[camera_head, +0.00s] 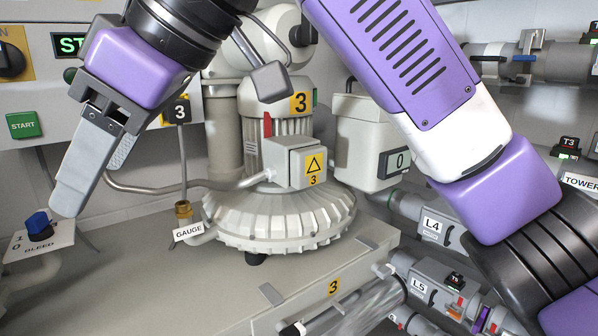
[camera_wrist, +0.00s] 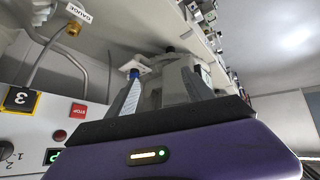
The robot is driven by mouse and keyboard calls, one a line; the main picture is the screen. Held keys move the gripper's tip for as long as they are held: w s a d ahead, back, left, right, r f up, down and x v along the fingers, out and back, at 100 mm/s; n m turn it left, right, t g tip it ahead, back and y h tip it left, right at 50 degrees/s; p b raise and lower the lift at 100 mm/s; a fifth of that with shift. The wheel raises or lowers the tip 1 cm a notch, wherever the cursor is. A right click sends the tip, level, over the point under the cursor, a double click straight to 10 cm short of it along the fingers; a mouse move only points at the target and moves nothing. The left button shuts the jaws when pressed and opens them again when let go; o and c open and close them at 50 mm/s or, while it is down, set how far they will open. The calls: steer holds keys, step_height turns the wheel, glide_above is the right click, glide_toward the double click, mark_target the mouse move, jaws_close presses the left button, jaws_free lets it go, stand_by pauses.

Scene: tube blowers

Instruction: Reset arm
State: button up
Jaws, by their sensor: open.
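My gripper (camera_head: 72,200) hangs at the left of the head view with its grey fingers pointing down. Its jaws are open and I see nothing held between them. The fingertips are close beside the blue BLEED knob (camera_head: 38,225) with its white label plate (camera_head: 52,238); I cannot tell if they touch. In the wrist view the fingers (camera_wrist: 155,82) reach away from the purple gripper body, and the blue knob (camera_wrist: 135,73) shows near the left finger. My arm crosses the upper right of the head view.
Blower 3 (camera_head: 275,215) stands mid-bench, with a GAUGE fitting (camera_head: 184,212) and a bent pipe (camera_head: 190,184) close to my gripper. A panel with a green START button (camera_head: 24,125) is at the left.

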steer(key=w+a+r+m+t+y, duration=0.2)
steer(key=w+a+y, duration=0.2)
steer(key=w+y, duration=0.15)
steer(key=w+d+f+m+t+y+b, duration=0.1)
steer(key=w+d+f+m+t+y, duration=0.3)
steer(key=w+d+m+t, duration=0.25)
steer(key=s+d+f+m+t+h+b, duration=0.25)
steer(key=d+f+m+t+h, duration=0.8)
steer(key=d+f, duration=0.9)
steer(key=s+d+f+m+t+h, duration=0.1)
steer(key=s+d+f+m+h, duration=0.35)
steer(key=s+d+f, duration=0.75)
steer(key=s+d+f+n+g+h, duration=0.1)
steer(key=s+f+g, duration=0.1)
steer(key=s+f, duration=0.3)
steer(key=s+d+f+n+g+b, duration=0.1)
steer(key=s+f, duration=0.4)
steer(key=s, duration=0.6)
steer(key=s+d+f+n+g+h+b, duration=0.1)
steer(key=s+f+g, duration=0.2)
steer(key=s+f, duration=0.2)
steer(key=s, duration=0.3)
steer(key=shift+s+d+f+n+h, duration=0.2)
steer(key=shift+s+d+n+h, duration=0.05)
steer(key=shift+d+n+h, duration=0.1)
